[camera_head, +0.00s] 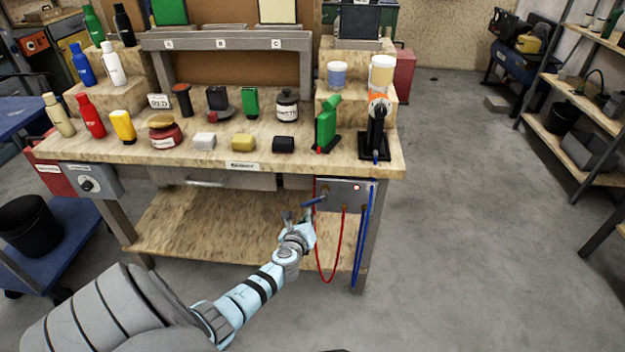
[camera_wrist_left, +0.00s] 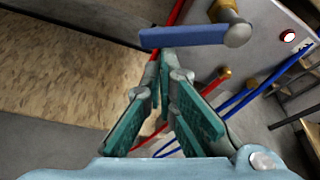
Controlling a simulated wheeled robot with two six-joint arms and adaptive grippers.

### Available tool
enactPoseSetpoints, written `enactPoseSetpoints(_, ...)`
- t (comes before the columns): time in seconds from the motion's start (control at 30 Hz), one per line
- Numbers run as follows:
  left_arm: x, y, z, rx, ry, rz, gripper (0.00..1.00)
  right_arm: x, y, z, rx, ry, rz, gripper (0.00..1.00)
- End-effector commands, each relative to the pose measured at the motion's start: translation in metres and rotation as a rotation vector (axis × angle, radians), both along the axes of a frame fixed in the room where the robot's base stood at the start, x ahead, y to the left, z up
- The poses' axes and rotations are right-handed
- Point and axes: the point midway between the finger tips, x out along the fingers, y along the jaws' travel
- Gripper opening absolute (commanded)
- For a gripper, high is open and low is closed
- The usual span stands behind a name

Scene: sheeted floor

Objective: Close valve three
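A blue valve lever (camera_head: 313,201) sticks out leftward from a brass fitting on the grey panel under the bench's right end. It also shows in the left wrist view (camera_wrist_left: 185,37), lying nearly level across the top. No number is readable on it, so I cannot tell whether it is valve three. My left gripper (camera_head: 298,214) is just left of and below the lever. In the left wrist view its teal-padded fingers (camera_wrist_left: 161,65) look parted and empty, with tips just below the lever; contact cannot be told. My right gripper is not in view.
The bench top (camera_head: 210,169) above holds several bottles and tools. A lower shelf (camera_head: 195,222) lies behind my left arm. Floor (camera_head: 470,220) is clear at right.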

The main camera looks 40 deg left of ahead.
Motion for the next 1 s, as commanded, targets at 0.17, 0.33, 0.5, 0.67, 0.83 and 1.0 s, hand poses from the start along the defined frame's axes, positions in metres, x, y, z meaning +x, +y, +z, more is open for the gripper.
enactPoseSetpoints(0.17, -0.004, 0.006, 0.014, 0.124, 0.093, 0.0, 0.0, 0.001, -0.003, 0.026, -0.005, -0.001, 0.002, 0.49)
enactPoseSetpoints(0.33, -0.007, 0.01, 0.019, 0.225, 0.169, 0.001, 0.0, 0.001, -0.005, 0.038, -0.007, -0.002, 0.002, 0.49)
enactPoseSetpoints(0.5, -0.009, 0.013, 0.023, 0.254, 0.19, 0.0, 0.0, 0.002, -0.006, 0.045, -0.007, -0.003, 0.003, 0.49)
enactPoseSetpoints(0.67, -0.01, 0.014, 0.025, 0.252, 0.189, 0.0, 0.0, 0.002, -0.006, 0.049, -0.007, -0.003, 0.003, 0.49)
enactPoseSetpoints(0.83, -0.01, 0.015, 0.026, 0.252, 0.188, 0.001, 0.0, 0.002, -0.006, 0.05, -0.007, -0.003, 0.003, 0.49)
enactPoseSetpoints(1.0, -0.011, 0.015, 0.026, 0.251, 0.188, 0.001, 0.0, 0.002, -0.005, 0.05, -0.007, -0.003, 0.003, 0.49)
